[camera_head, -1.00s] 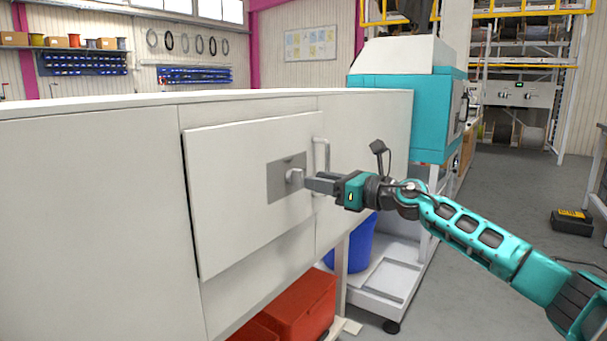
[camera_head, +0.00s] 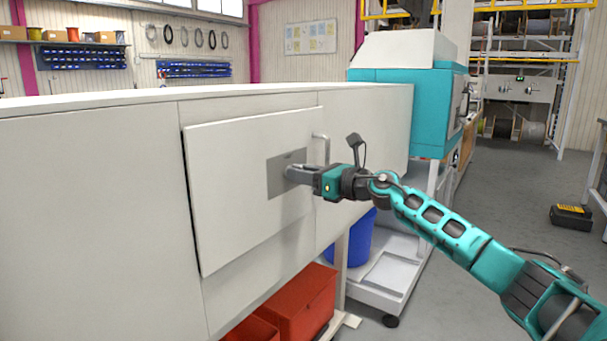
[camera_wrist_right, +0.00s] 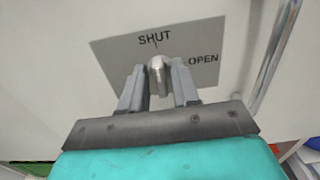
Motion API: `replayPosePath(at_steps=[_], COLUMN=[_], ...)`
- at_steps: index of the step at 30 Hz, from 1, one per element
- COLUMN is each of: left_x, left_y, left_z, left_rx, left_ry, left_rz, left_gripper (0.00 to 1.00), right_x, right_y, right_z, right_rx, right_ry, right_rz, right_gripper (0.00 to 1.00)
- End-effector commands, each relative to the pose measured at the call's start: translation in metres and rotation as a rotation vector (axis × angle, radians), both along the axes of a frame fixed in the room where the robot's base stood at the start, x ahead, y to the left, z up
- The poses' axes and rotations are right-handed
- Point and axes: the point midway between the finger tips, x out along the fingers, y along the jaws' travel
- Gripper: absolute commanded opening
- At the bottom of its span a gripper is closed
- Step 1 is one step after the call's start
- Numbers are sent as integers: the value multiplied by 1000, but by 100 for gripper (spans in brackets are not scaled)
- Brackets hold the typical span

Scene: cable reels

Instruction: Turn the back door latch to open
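The back door (camera_head: 235,210) is a white panel on the long white cabinet, and it looks closed. Its grey latch plate (camera_head: 275,182) reads "SHUT" at the top and "OPEN" at the right in the right wrist view (camera_wrist_right: 110,60). The metal latch knob (camera_wrist_right: 158,70) points up toward the "SHUT" mark. My right gripper (camera_head: 292,173) is at the plate, its fingers on either side of the knob. In the right wrist view the fingers (camera_wrist_right: 160,85) are apart, with small gaps beside the knob. The head view hides most of the knob. My left gripper is not in view.
A vertical bar handle (camera_head: 322,150) stands just right of the plate, close to my right gripper. A teal machine (camera_head: 400,115) stands behind my arm. Open floor lies to the right.

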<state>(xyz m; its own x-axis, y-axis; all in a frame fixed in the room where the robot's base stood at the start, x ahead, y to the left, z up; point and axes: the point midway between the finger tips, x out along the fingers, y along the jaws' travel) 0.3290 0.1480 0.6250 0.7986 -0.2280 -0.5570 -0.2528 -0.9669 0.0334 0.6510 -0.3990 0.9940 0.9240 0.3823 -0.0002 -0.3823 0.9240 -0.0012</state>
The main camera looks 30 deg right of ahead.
Motion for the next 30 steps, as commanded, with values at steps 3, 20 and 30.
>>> replayPosePath(at_steps=[3, 20, 30], left_x=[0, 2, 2], left_y=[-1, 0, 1], left_z=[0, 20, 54], left_rx=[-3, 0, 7], left_ry=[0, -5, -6], left_rz=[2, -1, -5], left_gripper=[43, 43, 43], right_x=[0, 0, 1], right_y=[0, -1, -2], right_z=[0, 3, 4], right_rx=[0, 119, 394], right_ry=[0, 50, 164], right_rz=[0, -1, -1], right_gripper=[8, 0, 0])
